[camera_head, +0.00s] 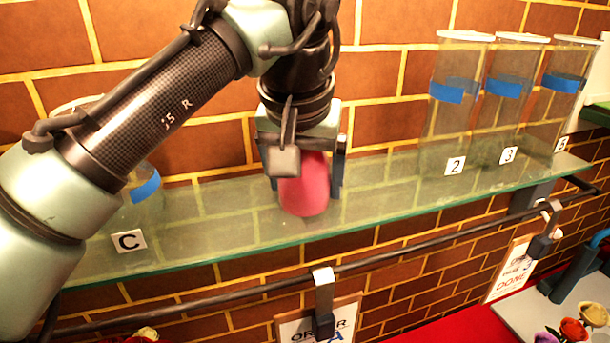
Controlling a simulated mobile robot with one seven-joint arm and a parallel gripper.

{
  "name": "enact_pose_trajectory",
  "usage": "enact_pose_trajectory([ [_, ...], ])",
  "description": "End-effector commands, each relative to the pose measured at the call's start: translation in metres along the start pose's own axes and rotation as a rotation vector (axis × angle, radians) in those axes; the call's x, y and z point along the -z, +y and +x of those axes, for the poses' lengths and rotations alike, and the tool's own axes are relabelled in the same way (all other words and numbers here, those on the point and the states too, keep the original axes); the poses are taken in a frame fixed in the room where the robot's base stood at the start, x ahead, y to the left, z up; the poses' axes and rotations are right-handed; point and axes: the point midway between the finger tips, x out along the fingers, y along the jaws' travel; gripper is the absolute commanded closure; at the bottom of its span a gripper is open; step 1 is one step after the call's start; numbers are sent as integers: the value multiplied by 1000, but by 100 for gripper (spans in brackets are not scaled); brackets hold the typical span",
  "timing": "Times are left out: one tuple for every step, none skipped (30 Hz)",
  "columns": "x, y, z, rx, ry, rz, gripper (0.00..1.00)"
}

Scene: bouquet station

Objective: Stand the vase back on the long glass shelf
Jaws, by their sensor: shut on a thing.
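A pink-red vase (304,196) is between the fingers of my gripper (308,172), which is shut on it. Its upper part is hidden behind the gripper. The vase is over the middle of the long glass shelf (225,222), near the front edge in the picture. I cannot tell whether its base touches the glass. It looks roughly upright.
Clear glass cylinders with blue bands stand at the shelf's right, labelled 2 (445,125) and 3 (497,120), with another beyond. A cylinder labelled C (140,215) stands at the left, partly behind my arm. A dark rail (420,238) with hanging order cards runs below. The shelf between is clear.

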Motion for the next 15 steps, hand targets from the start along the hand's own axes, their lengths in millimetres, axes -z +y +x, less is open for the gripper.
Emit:
enact_pose_trajectory([
  [0, 0, 1, -1, 3, 0, 100],
  [-1, 0, 2, -1, 0, 0, 11],
  [0, 0, 1, -1, 0, 0, 4],
  [0, 0, 1, 0, 0, 0, 0],
  [0, 0, 1, 0, 0, 0, 0],
  [0, 0, 1, 0, 0, 0, 0],
  [0, 0, 1, 0, 0, 0, 0],
  [0, 0, 1, 0, 0, 0, 0],
  [0, 0, 1, 0, 0, 0, 0],
  [0, 0, 1, 0, 0, 0, 0],
  [0, 0, 0, 0, 0, 0, 0],
  [0, 0, -1, 1, 0, 0, 0],
  [1, 0, -2, 1, 1, 0, 0],
  [1, 0, -4, 1, 2, 0, 0],
  [1, 0, -8, 0, 3, 0, 0],
])
